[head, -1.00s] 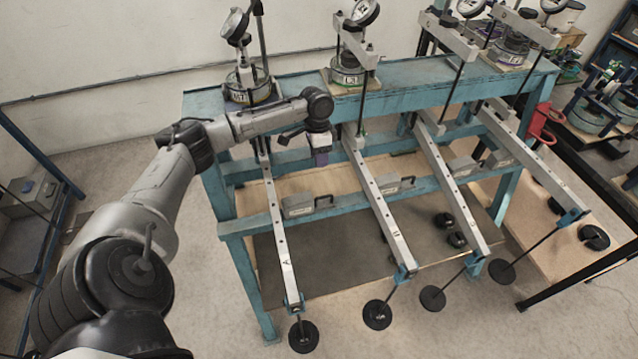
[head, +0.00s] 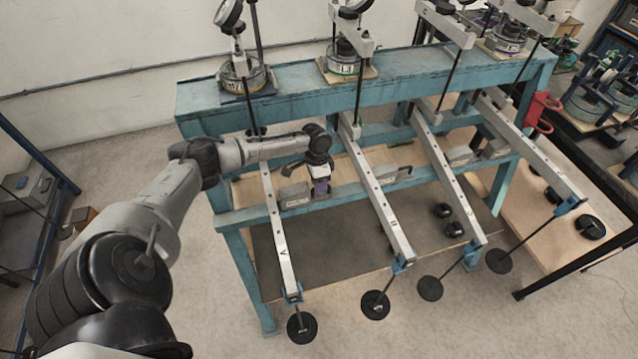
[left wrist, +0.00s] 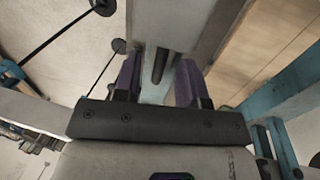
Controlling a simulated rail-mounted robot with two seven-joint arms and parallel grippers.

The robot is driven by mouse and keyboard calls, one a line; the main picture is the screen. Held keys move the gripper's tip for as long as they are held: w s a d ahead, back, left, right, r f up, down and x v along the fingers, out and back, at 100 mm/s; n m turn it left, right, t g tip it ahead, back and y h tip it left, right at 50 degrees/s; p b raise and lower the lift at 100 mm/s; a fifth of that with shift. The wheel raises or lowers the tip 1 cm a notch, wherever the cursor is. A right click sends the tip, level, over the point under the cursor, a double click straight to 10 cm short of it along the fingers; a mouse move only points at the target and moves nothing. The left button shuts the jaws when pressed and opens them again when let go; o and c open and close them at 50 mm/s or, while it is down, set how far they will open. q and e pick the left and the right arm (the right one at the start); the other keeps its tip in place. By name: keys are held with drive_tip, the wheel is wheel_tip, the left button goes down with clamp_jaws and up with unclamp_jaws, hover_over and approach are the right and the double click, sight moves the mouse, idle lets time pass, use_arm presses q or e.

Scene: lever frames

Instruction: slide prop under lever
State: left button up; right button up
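Several long grey levers slope from the blue frame, among them lever A (head: 281,240) and lever B (head: 385,215). A grey prop block (head: 295,195) sits on the blue cross rail next to lever A; its handle is hidden behind my gripper. My left gripper (head: 321,190) points down at the handle end of this block, between levers A and B. In the left wrist view its purple finger pads (left wrist: 160,82) stand apart, with a dark bar (left wrist: 160,65) between them and visible gaps at its sides. My right gripper is not in view.
Similar grey blocks (head: 398,175) sit on the cross rail (head: 345,191) farther right. Black disc weights (head: 302,327) hang on rods from the lever ends. Dial gauges and pots (head: 243,77) stand on the top beam. Floor in front is clear.

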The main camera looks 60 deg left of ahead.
use_arm(q)
drive_tip(key=shift+f, duration=0.2)
drive_tip(key=shift+c, duration=0.4)
clamp_jaws()
drive_tip(key=shift+d+r, duration=0.1)
